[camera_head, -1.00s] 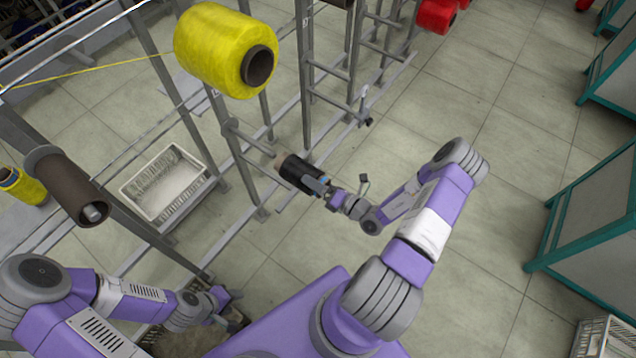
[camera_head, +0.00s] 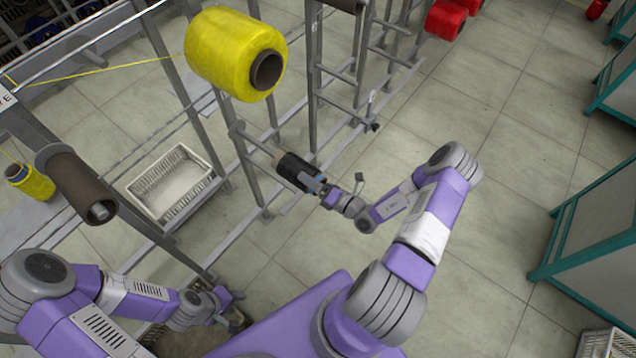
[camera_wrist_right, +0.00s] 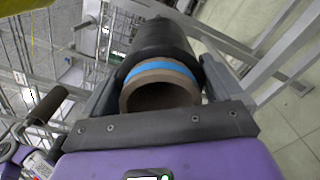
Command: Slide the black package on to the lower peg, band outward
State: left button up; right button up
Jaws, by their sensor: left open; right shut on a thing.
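The black package (camera_head: 296,172) is in my right gripper (camera_head: 318,186), beside the lower peg (camera_head: 262,146) of the metal rack. In the head view a tan tube end shows at the package's rack side, in line with the peg; how far the peg is inside cannot be told. In the right wrist view the black package (camera_wrist_right: 162,42) lies between the two fingers, its blue band (camera_wrist_right: 160,70) and open brown tube end facing the wrist camera. My left gripper (camera_head: 222,304) is open, low at the left, near a crate.
A yellow package (camera_head: 228,52) sits on an upper peg above. A bare brown tube (camera_head: 76,184) and a small yellow package (camera_head: 30,182) are at the left. A white basket (camera_head: 150,208) stands on the floor behind the rack.

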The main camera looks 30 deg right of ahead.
jog(key=shift+x, duration=1.35)
send_near(270, 151)
jog(key=shift+w+f, duration=0.8)
jog(key=shift+w, duration=0.05)
jog(key=shift+x, duration=3)
jog(key=shift+b+x, duration=0.55)
jog(key=shift+x, duration=1.2)
